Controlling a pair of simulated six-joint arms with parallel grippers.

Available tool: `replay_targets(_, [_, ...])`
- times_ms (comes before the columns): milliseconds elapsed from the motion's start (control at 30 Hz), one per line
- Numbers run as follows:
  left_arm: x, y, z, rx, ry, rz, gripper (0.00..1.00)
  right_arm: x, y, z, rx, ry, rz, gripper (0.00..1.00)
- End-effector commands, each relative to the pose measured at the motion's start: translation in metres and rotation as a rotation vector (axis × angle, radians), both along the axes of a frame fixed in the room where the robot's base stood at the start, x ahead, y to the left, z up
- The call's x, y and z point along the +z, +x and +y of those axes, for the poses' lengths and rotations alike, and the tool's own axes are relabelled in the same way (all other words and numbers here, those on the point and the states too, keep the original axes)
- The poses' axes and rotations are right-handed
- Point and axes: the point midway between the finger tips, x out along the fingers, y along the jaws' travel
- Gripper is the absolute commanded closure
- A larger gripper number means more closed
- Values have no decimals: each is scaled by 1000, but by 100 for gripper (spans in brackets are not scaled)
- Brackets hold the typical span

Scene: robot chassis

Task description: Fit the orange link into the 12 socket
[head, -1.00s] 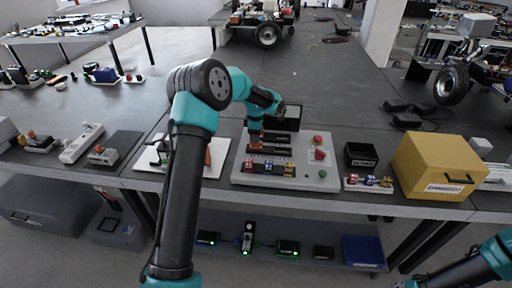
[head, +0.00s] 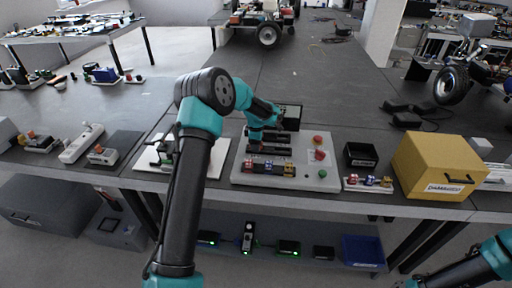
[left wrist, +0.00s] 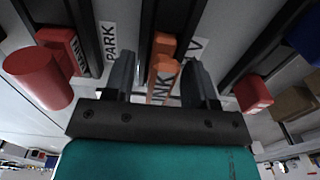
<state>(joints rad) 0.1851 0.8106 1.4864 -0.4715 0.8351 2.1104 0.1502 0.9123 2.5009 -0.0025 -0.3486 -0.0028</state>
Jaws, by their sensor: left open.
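An orange link (left wrist: 162,65) shows in the left wrist view, standing by a dark rail of the grey panel (head: 240,176). My left gripper (left wrist: 160,76) is open, with one dark finger on each side of the link; I cannot tell whether either finger touches it. In the head view the left gripper (head: 255,146) is low over the panel's dark slots and hides the link. A label ending in "V" (left wrist: 198,48) is partly covered by a finger, and a "PARK" label (left wrist: 108,42) is beside it. I cannot read "12" anywhere. My right gripper is out of view.
The panel carries red buttons (head: 320,155) and a row of small coloured parts (head: 270,168). A black bin (head: 361,156) and a yellow box (head: 437,165) stand to its right. A white plate (head: 150,158) lies to its left, partly behind my left arm.

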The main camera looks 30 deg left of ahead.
Motion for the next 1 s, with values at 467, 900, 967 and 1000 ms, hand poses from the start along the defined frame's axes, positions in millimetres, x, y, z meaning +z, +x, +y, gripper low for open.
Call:
replay_targets(467, [0,0,0,0,0,0,90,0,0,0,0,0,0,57])
replay_targets(900, [4,0,0,0,1,-2,100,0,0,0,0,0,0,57])
replay_targets(967, [8,1,0,0,0,-3,100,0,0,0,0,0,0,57])
replay_targets(1000, [12,1,0,0,0,-3,100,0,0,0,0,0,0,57])
